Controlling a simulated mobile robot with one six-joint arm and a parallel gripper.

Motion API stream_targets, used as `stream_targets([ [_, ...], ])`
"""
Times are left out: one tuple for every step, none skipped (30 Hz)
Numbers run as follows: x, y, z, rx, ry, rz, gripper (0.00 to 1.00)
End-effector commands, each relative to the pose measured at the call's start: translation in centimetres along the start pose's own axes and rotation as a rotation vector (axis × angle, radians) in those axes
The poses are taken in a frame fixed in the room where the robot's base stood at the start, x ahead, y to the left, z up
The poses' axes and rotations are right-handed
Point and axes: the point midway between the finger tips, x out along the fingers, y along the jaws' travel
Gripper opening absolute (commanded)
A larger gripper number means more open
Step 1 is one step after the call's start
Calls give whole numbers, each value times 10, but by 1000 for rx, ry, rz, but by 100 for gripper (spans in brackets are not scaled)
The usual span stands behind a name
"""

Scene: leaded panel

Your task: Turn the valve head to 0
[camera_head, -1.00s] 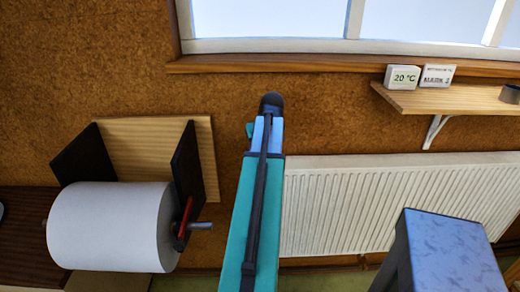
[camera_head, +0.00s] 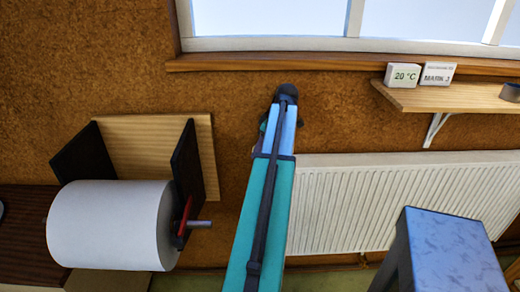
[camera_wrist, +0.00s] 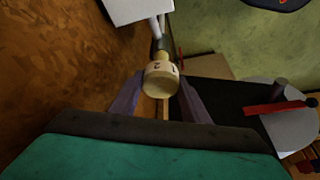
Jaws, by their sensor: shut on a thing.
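The valve head (camera_wrist: 161,79) is a small cream knob in the middle of the wrist view. Small dark marks, which look like a 2 and a 1, show on its rim. My gripper (camera_wrist: 160,84) has one dark finger on each side of it and is shut on it. The white radiator (camera_head: 400,195) is at the right in the head view. In the head view my own arm hides the valve head and the fingers. I cannot tell which mark lines up with a pointer.
A shelf (camera_head: 455,98) holds a 20 °C display (camera_head: 403,76) and a small card (camera_head: 438,74) with hard-to-read lettering. A large white roll (camera_head: 110,225) hangs on a holder at the left. A blue-topped block (camera_head: 450,250) stands at the front right.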

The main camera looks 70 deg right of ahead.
Motion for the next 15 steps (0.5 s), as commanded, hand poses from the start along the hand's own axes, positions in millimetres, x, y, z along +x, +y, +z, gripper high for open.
stream_targets([
  [0, 2, -3, -27, 5, -9, 19],
  [0, 2, -3, -40, 5, -14, 19],
  [0, 2, -3, -58, 4, -20, 19],
  [0, 2, -3, -68, 4, -25, 19],
  [0, 2, -3, -79, 3, -30, 19],
  [0, 1, -3, -89, 3, -34, 19],
  [0, 1, -3, -96, 3, -37, 19],
  [0, 1, -3, -102, 2, -39, 19],
  [0, 1, -3, -109, 2, -42, 19],
  [0, 1, -3, -113, 2, -43, 19],
  [0, 1, -3, -116, 2, -44, 19],
  [0, 1, -3, -118, 2, -45, 19],
  [0, 1, -3, -119, 2, -46, 19],
  [0, 0, -3, -120, 2, -46, 19],
  [0, 0, -3, -120, 2, -46, 19],
])
